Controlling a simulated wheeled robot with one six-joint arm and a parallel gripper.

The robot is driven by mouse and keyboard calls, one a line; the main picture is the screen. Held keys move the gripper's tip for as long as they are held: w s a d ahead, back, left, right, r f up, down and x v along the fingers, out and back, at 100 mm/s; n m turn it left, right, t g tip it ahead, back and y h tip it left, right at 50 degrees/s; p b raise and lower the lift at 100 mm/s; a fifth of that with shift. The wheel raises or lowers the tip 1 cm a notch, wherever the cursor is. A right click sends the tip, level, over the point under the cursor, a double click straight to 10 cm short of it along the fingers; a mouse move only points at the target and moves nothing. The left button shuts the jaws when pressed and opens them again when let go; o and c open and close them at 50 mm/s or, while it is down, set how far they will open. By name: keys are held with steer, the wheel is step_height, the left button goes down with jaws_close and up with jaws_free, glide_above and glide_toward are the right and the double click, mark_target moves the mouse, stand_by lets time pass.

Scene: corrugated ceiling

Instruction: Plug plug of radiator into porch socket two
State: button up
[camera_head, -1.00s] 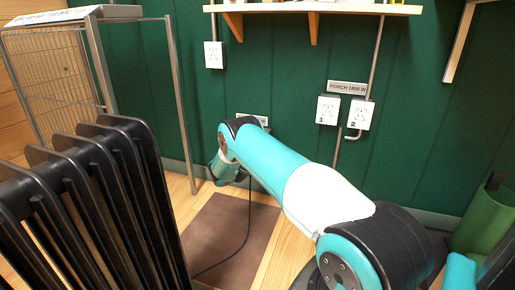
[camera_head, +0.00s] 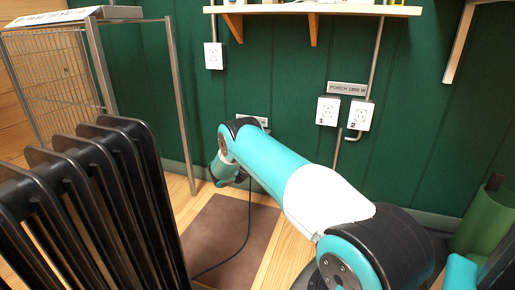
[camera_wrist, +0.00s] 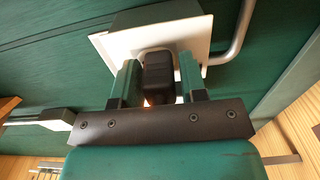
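In the wrist view a black plug (camera_wrist: 158,72) sits against a white socket plate (camera_wrist: 108,44), between the two green fingers of my gripper (camera_wrist: 158,84). The fingers flank the plug closely; whether both press on it is not clear. In the head view my arm hides the gripper, the plug and that plate. A dark cord (camera_head: 249,215) hangs below the wrist and runs along the floor toward the black radiator (camera_head: 85,200) at left. Porch socket two (camera_head: 359,114) is the right one of two white sockets and has nothing in it. Porch socket one (camera_head: 328,109) is also empty.
The sign "PORCH 1800 W" (camera_head: 347,88) is above the pair. Another sign (camera_head: 262,120) is partly behind my arm. A white socket (camera_head: 213,56) is higher at left, under a wooden shelf (camera_head: 290,9). A wire rack (camera_head: 55,75) stands left, a green container (camera_head: 484,218) right.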

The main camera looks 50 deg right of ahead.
jaws_close()
steer(key=p+v, duration=0.3)
steer(key=v, duration=0.3)
stand_by(0.9)
step_height(320, 180, up, 17)
steer(key=p, duration=1.4)
stand_by(0.4)
